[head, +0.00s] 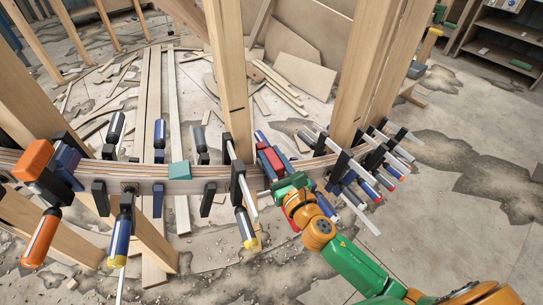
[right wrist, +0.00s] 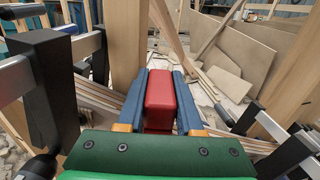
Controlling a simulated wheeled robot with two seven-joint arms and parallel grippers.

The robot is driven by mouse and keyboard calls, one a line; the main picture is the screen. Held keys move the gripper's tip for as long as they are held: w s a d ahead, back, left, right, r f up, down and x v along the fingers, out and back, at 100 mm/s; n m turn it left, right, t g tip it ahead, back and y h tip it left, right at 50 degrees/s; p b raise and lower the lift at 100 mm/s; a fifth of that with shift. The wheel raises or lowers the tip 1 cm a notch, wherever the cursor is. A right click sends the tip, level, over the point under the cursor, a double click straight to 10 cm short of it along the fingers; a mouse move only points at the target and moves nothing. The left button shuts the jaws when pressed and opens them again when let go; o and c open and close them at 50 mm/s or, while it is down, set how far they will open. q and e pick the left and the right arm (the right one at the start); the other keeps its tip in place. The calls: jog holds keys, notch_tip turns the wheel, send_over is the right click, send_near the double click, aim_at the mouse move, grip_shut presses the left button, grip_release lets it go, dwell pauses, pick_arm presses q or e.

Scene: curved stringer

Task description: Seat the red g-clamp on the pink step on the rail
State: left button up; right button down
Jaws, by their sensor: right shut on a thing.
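My right gripper (head: 273,152) reaches in from the lower right at the curved laminated rail (head: 145,172). Its two blue fingers are shut on the red g-clamp (head: 271,161). In the right wrist view the red g-clamp (right wrist: 160,97) shows as a red block between the blue fingers, beside a wooden post. The clamp's lower part is hidden by the gripper, so I cannot tell whether it touches the rail. I cannot make out the pink step in either view. My left gripper is not in view.
A black clamp (head: 238,185) with a yellow-tipped handle stands close left of the gripper. Several clamps (head: 365,165) crowd the rail's right end. Open floor lies at right.

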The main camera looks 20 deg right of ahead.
aim_at(280, 174)
jog(key=shift+f+b, duration=0.45)
jog(key=shift+f, duration=0.05)
jog(key=shift+c, duration=2.4)
grip_release()
jog(key=s, duration=0.6)
jog(key=shift+s+d+b, duration=0.2)
jog(key=shift+d+b, duration=0.1)
jog(key=shift+d, duration=0.05)
jog(key=shift+s+d, duration=0.1)
jog(key=shift+s, duration=0.25)
